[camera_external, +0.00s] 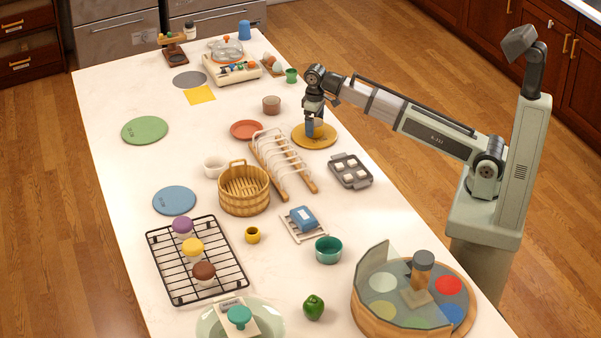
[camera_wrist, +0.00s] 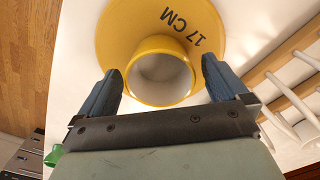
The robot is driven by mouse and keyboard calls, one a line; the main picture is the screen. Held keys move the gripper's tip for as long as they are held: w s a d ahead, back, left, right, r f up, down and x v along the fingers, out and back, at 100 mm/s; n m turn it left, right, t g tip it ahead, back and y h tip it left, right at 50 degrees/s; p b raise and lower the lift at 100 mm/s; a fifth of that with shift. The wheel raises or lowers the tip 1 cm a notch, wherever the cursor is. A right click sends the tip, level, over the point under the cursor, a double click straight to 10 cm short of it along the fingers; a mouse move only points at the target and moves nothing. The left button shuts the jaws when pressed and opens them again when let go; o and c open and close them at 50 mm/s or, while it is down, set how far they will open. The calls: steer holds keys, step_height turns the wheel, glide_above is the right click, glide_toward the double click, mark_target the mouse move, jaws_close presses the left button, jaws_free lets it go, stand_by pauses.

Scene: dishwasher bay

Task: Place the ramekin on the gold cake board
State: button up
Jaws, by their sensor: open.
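The gold cake board (camera_external: 327,141) is a round disc on the white counter, right of the wire rack. In the wrist view the board (camera_wrist: 112,35) carries the marking "17 CM". A yellow ramekin with a pale inside (camera_wrist: 160,97) is over the board, upright, near its edge in that view; it appears to rest on it. My gripper (camera_wrist: 163,88) is open, with one blue finger on each side of the ramekin and a visible gap to each. In the external view my gripper (camera_external: 315,130) points down at the board and largely hides the ramekin.
A wooden rack with white wires (camera_external: 283,160) stands close left of the board. A grey muffin tin (camera_external: 351,171) lies in front of it. An orange-red dish (camera_external: 246,130) and a brown cup (camera_external: 271,104) are nearby.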

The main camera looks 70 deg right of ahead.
step_height(320, 180, up, 7)
stand_by(0.4)
